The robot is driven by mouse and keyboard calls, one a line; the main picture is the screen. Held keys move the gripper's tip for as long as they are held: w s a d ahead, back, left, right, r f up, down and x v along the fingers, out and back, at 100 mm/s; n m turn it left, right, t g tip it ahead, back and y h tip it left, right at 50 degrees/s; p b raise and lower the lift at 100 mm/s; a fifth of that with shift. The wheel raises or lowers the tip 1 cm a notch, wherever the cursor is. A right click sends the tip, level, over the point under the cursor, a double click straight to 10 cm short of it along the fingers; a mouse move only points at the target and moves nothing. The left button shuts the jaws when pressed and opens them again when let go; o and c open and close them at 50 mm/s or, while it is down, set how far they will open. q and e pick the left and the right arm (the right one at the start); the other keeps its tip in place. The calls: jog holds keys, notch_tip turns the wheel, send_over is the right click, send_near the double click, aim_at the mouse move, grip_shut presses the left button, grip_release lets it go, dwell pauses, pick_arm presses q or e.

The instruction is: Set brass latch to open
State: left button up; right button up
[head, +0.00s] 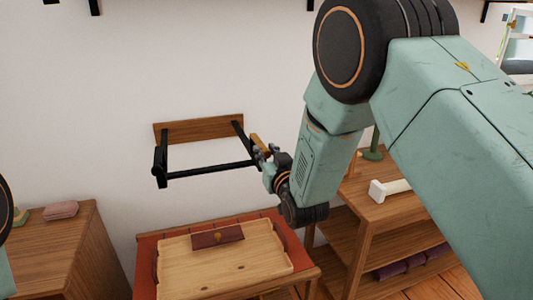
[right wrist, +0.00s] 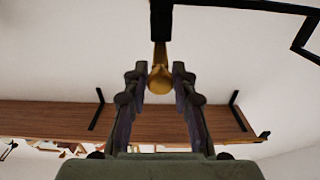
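The brass latch (head: 261,144) is a small golden lever at the right end of a black metal wall bracket frame (head: 210,171). In the right wrist view the latch (right wrist: 160,78) hangs below a black bar, with its rounded end between my fingers. My right gripper (head: 265,160) is at the latch. Its two fingers (right wrist: 160,72) are drawn close on both sides of the brass and seem shut on it; actual contact is hard to see. My left gripper is out of view.
A wooden board (head: 176,129) backs the bracket on the white wall. Below is a table with a light wooden tray (head: 220,275) and a dark red block (head: 217,237). A shelf unit (head: 395,210) with a white-headed mallet (head: 378,190) stands right; a wooden cabinet (head: 60,250) stands left.

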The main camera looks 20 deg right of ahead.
grip_shut()
jog(key=shift+r, duration=0.1)
dwell(0.3)
